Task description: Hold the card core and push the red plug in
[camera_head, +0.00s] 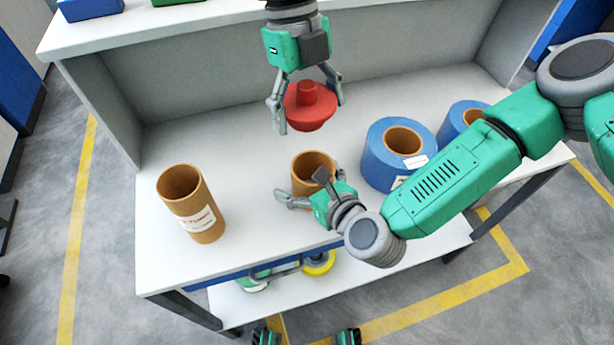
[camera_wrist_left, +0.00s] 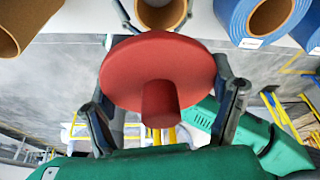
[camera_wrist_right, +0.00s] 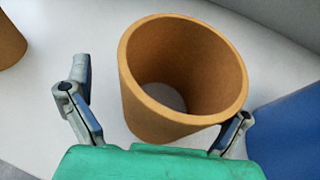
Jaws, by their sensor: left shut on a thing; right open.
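The red plug (camera_head: 309,112) is held in the air by my left gripper (camera_head: 310,108), whose fingers are shut on its wide disc. Its knob points up toward the gripper; the plug also shows in the left wrist view (camera_wrist_left: 158,65). A short brown card core (camera_head: 299,184) stands upright and open-topped on the table, in front of and below the plug. My right gripper (camera_head: 312,187) is open at the core's near side. In the right wrist view, its fingers lie left and right of the core (camera_wrist_right: 150,108), the left one visibly apart from the wall.
A taller labelled card tube (camera_head: 202,220) stands at the left of the white table (camera_head: 250,240). Blue coils (camera_head: 383,165) stand right of the core, close to my right arm. A back panel (camera_head: 210,85) and shelf close off the far side. A lower shelf holds other items.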

